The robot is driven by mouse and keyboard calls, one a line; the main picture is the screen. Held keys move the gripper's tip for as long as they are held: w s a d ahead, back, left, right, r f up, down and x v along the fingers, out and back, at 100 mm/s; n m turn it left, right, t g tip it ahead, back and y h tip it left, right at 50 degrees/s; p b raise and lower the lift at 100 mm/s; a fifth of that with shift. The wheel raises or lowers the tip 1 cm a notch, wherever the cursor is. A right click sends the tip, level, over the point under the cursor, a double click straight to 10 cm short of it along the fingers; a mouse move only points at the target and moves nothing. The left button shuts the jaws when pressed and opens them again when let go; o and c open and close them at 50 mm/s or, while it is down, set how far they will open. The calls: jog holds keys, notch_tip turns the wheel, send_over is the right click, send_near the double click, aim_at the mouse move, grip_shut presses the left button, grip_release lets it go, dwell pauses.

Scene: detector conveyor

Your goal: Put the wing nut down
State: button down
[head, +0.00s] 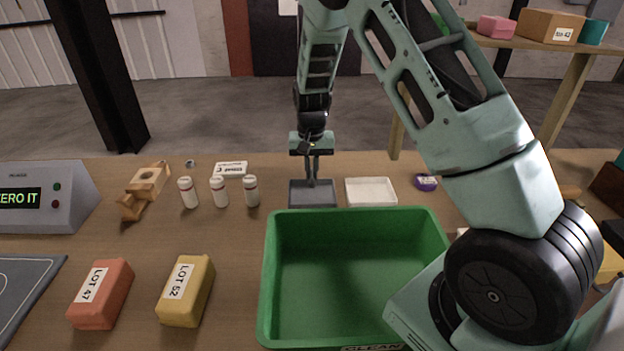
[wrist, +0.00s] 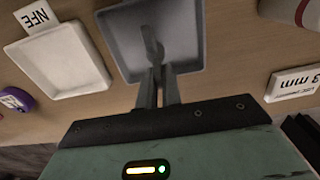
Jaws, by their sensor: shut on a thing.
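My gripper (head: 312,183) is over the small grey tray (head: 297,200) behind the green bin, fingers pointing down. In the wrist view my gripper (wrist: 158,74) is shut on the wing nut (wrist: 152,42), a small grey piece at the fingertips. The wing nut shows against the floor of the grey tray (wrist: 118,42); whether it touches the floor is hard to tell. It cannot be made out in the head view.
A white tray (head: 371,191) stands right of the grey one, with a purple roll (head: 426,182) beyond. The green bin (head: 270,270) is in front. Several white bottles (head: 219,192) and a white labelled block (head: 230,169) stand left. A wooden piece (head: 147,183) lies further left.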

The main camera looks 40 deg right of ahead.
aim_at(312, 191)
jog(key=shift+f, duration=1.85)
jog(key=shift+f, duration=0.2)
jog(key=c, duration=1.6)
grip_release()
jog(key=shift+r, duration=0.1)
